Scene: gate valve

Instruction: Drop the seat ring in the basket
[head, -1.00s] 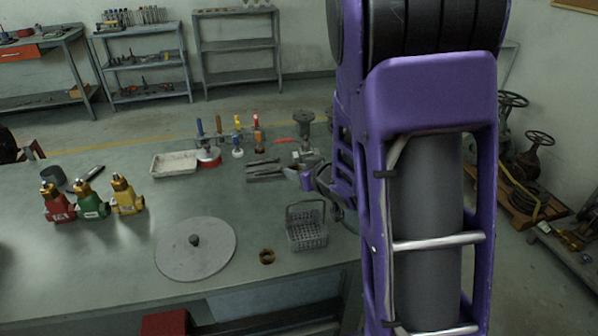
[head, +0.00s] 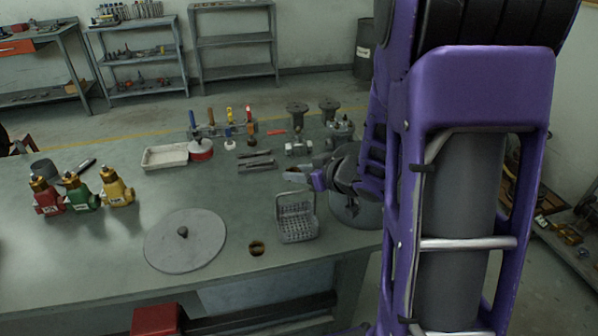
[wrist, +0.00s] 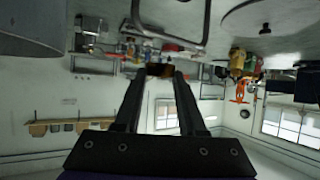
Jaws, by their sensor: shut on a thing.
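My gripper (head: 298,178) is at the end of the purple arm, above and just behind the basket in the head view. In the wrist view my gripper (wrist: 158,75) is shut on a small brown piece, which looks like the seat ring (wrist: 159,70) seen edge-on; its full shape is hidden. The grey mesh basket (head: 297,222) stands on the bench near its front right edge, with its handle raised. A grey loop in the wrist view looks like the basket's handle (wrist: 168,44).
A round grey plate with a knob (head: 185,240) lies left of the basket. Red, green and yellow valves (head: 82,192) stand at the left. A white tray (head: 165,156), upright tools and grey flanged parts stand further back. Bare bench lies between plate and tray.

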